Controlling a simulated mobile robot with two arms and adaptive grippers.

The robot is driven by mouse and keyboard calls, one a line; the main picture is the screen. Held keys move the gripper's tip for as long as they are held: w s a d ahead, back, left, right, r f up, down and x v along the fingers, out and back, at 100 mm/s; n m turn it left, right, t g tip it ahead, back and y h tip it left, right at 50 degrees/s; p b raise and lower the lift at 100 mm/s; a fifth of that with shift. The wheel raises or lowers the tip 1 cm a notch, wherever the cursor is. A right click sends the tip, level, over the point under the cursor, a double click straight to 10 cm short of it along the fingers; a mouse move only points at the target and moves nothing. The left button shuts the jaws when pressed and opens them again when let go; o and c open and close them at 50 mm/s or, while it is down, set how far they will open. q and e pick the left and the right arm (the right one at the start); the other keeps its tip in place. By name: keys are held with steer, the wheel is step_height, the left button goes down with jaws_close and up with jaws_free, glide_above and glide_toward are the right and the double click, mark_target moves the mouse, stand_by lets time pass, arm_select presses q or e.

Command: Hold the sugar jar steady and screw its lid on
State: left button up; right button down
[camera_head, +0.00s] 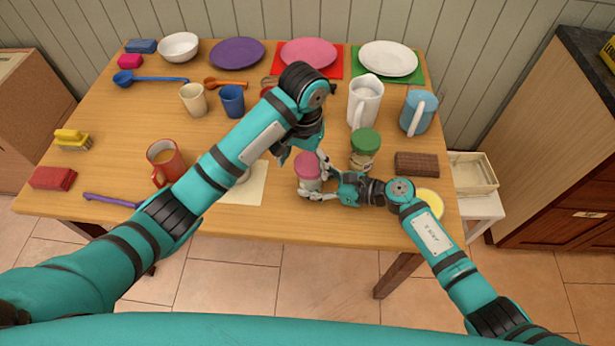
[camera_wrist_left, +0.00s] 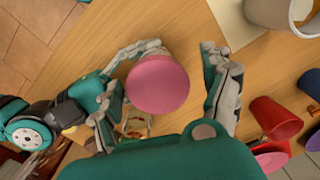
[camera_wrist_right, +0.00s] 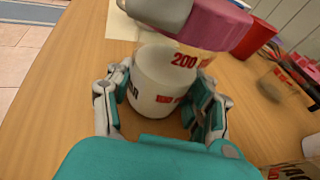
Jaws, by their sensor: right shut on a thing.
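The sugar jar (camera_wrist_right: 160,82), clear with white contents and red lettering, stands on the table near its front edge. My right gripper (camera_wrist_right: 160,110) is shut around its lower sides. The pink lid (camera_wrist_left: 158,84) is at the jar's mouth; it also shows in the head view (camera_head: 308,165). I cannot tell whether it is threaded. My left gripper (camera_wrist_left: 165,95) is above the lid, fingers apart, with a clear gap between the lid and the right-hand finger. One of its fingertips also shows beside the lid in the right wrist view.
A green-lidded jar (camera_head: 364,150) stands just behind my right gripper. A white pitcher (camera_head: 364,102), a blue pitcher (camera_head: 418,112) and a brown block (camera_head: 417,164) are nearby. A red mug (camera_head: 166,162) stands at left. The table's front edge is close.

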arm_select(q)
steer(key=shift+r, duration=0.15)
arm_select(e)
steer(key=shift+s, duration=0.1)
arm_select(q)
steer(key=shift+d+r, duration=0.1)
steer(key=shift+r, duration=2.3)
arm_select(e)
steer(key=shift+a, duration=0.15)
steer(key=shift+c, duration=2)
jaws_free()
steer(key=v, duration=1.2)
